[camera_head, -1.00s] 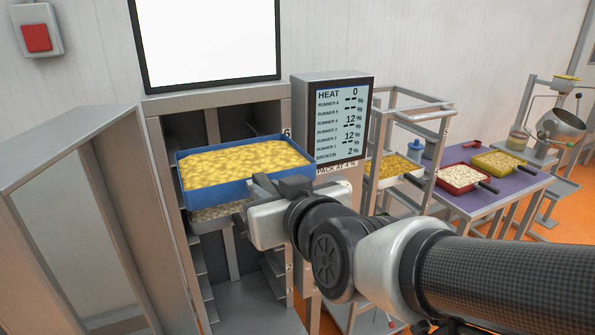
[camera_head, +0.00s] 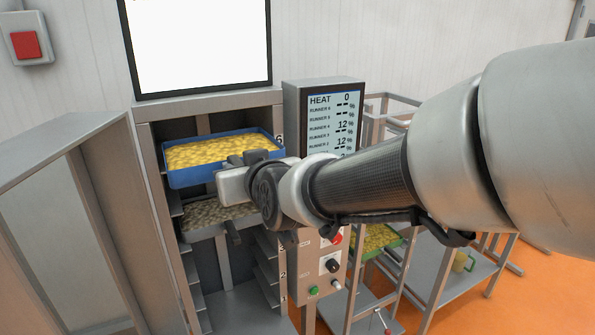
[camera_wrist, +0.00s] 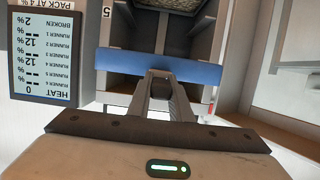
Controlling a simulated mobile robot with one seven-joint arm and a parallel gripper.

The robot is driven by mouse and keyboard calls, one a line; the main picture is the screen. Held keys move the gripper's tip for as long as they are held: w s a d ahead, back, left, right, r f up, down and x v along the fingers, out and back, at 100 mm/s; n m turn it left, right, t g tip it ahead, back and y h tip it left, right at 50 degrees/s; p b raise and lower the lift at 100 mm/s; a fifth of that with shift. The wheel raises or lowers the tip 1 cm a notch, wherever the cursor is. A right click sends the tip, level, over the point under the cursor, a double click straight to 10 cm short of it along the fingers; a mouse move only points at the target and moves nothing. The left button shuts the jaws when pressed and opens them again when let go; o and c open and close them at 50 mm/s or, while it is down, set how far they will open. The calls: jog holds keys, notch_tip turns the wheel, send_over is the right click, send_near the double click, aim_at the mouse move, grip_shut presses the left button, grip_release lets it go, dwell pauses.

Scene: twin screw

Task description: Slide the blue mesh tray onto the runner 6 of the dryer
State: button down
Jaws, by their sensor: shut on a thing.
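The blue mesh tray (camera_head: 215,176) is full of yellow pieces and sits level inside the mouth of the dryer (camera_head: 287,215), high up near the label 6. Whether its edges rest on the runner 6 I cannot tell. My gripper (camera_head: 250,160) is shut on the tray's front side, toward its right end. In the wrist view the blue front wall (camera_wrist: 195,72) crosses between the dryer's posts, and the fingers (camera_wrist: 162,80) meet it. The tray's back edge and the right runner are hidden.
A tray of greyish pieces (camera_head: 215,218) sits on a lower runner. The dryer's open door (camera_head: 75,215) stands at the left. The display panel (camera_head: 332,115) and control box (camera_head: 325,265) are close on the right, beside a rack (camera_head: 375,240) with another tray.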

jog(key=w+a+b, duration=0.1)
jog(key=w+a, duration=0.1)
jog(key=w, duration=0.1)
jog(key=w+a+b, duration=0.1)
jog(key=w+a, duration=0.1)
jog(key=w, duration=0.2)
jog(key=w+a+b, duration=0.1)
jog(key=w+a, duration=0.1)
jog(key=w, duration=0.1)
jog(key=shift+w+a+r, duration=0.15)
jog(key=shift+w+a, duration=0.05)
jog(key=shift+w, duration=0.1)
jog(key=shift+w+a, duration=0.35)
jog(key=shift+w, duration=0.2)
jog(key=shift+w+a, duration=0.3)
jog(key=shift+w, duration=0.2)
jog(key=shift+f+b, duration=0.4)
jog(key=shift+f, duration=0.1)
jog(key=c, duration=1.5)
grip_release()
jog(key=shift+f, duration=0.1)
jog(key=shift+c, duration=0.2)
